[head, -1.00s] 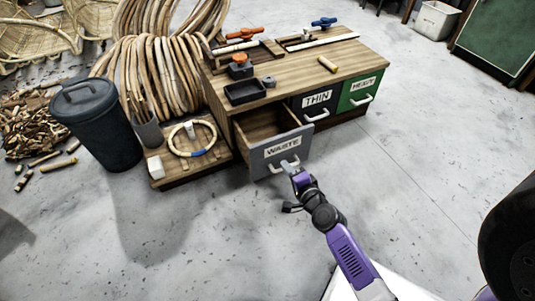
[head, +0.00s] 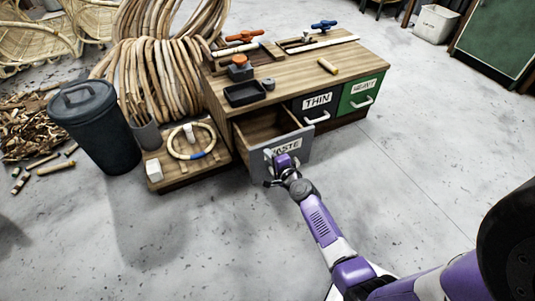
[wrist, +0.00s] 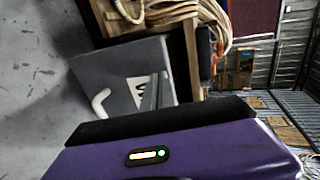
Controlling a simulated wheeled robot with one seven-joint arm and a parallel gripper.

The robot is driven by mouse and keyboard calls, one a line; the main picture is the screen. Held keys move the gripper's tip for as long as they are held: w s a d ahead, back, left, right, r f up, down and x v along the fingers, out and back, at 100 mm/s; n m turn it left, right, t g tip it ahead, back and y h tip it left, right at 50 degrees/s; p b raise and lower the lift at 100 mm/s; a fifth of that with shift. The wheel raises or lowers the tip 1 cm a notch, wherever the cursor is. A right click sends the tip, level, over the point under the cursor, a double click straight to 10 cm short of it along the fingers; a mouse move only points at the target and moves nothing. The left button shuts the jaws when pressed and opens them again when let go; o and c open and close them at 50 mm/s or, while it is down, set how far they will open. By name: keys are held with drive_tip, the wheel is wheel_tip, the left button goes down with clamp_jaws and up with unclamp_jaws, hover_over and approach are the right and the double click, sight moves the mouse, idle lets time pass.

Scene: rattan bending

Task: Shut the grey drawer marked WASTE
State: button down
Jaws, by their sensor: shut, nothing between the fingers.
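The grey drawer marked WASTE (head: 297,152) is pulled out from the left end of the wooden bench, and its inside looks empty. In the wrist view the drawer front (wrist: 112,68) is tilted, with the white handle (wrist: 99,103) beside the partly hidden label. My gripper's fingers (wrist: 155,92) are shut and empty, close to the drawer front. Whether they touch it I cannot tell.
The THIN drawer (head: 317,107) and green HEAVY drawer (head: 361,94) are shut to the right. A low wooden platform (head: 190,175) with a rattan ring stands left of the open drawer, beside a dark bin (head: 95,130). The floor in front is clear.

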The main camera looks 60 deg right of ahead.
drive_tip(key=shift+w+d, duration=0.35)
drive_tip(key=shift+w, duration=0.2)
